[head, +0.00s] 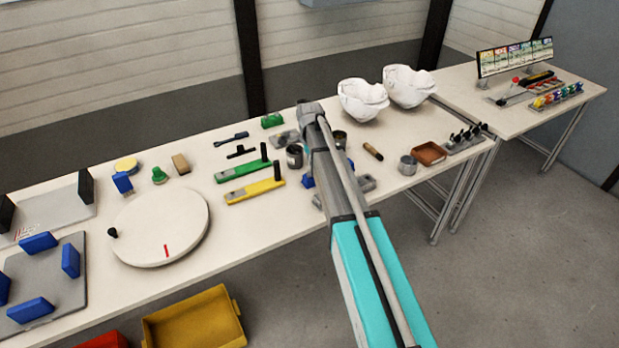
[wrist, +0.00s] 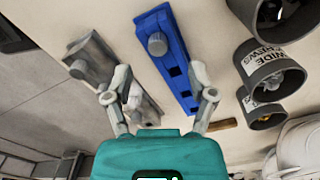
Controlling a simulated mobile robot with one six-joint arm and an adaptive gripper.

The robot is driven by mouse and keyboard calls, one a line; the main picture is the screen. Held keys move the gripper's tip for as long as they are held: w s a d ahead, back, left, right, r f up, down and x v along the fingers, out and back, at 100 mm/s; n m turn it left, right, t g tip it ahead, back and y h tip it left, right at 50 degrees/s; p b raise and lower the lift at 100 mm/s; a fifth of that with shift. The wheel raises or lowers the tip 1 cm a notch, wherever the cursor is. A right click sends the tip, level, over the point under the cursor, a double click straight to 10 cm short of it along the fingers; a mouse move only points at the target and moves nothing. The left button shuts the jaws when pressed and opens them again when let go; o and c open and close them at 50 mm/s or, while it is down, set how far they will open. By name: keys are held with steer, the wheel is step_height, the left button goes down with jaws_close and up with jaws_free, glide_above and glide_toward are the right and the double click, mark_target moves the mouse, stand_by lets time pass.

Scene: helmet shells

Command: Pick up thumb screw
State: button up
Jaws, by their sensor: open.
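In the wrist view, a grey round knob that looks like a thumb screw (wrist: 157,43) stands on a long blue block (wrist: 168,62). A second grey knob (wrist: 78,68) sits on a grey metal block (wrist: 93,60) to the left. My gripper (wrist: 160,70) is open, its fingers spread to either side of the lower part of the blue block, with nothing held. A pale grey part (wrist: 148,110) shows between the fingers, partly hidden by the left one. In the head view my arm covers most of this area, and only a bit of the blue block (head: 308,181) shows.
Dark cups stand close on the right, one labelled with "screws" (wrist: 270,72). White helmet shells (head: 363,99) stand behind my arm. Green (head: 243,171) and yellow (head: 255,191) handled tools lie left of it. A brown tray (head: 430,153) is to the right. A round white turntable (head: 185,225) is farther left.

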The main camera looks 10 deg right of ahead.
mark_target(310, 177)
steer(key=shift+s+f+b, duration=0.15)
steer(key=shift+f+b, duration=1.85)
steer(key=shift+f, duration=0.25)
jaws_close()
